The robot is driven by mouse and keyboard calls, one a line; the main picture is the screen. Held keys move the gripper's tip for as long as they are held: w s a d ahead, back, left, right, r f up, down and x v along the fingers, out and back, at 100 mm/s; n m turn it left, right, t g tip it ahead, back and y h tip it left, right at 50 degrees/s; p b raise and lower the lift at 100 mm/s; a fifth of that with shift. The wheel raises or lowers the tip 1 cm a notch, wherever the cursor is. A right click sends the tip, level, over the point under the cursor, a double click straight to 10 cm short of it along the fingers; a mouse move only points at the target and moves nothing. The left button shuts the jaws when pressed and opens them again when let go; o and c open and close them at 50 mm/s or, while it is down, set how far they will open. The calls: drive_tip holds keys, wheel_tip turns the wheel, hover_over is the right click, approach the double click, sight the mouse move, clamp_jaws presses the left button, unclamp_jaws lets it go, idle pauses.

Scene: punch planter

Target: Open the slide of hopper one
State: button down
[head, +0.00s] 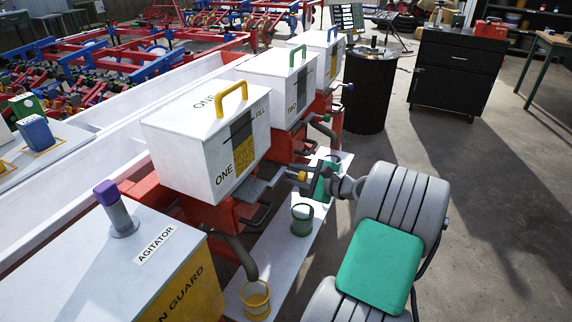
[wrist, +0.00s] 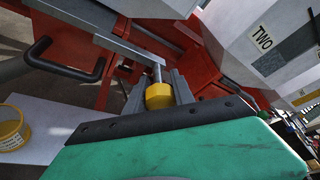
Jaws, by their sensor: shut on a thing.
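Hopper one (head: 205,140) is a white box with a yellow lid handle and the label ONE, standing on a red base. On its right side a yellow knob (head: 302,176) shows at the level of the red base. In the wrist view the yellow knob (wrist: 158,96) sits on a thin grey rod that runs toward the red housing. My gripper (head: 294,178) is shut on this knob, with a grey finger on each side of it in the wrist view (wrist: 160,88).
Black looped handles (head: 257,216) stick out beside the gripper. Hopper two (head: 282,82) stands just behind. A white shelf (head: 275,255) below carries a green cup (head: 302,219) and a yellow cup (head: 256,300). The agitator box (head: 110,255) is at front left. Floor to the right is clear.

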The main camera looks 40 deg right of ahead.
sight(306, 178)
drive_tip(key=shift+s+d+f, duration=0.1)
drive_tip(key=shift+f, duration=0.05)
drive_tip(key=c, duration=1.5)
unclamp_jaws()
drive_tip(key=shift+o, duration=0.8)
drive_tip(key=shift+s+d, duration=0.15)
drive_tip(key=shift+s, duration=0.05)
drive_tip(key=shift+o, duration=1.4)
drive_tip(key=shift+w+a, duration=0.15)
drive_tip(key=shift+a, duration=0.05)
drive_tip(key=p+v, duration=0.2)
drive_tip(key=v, duration=0.6)
drive_tip(key=shift+w, duration=0.1)
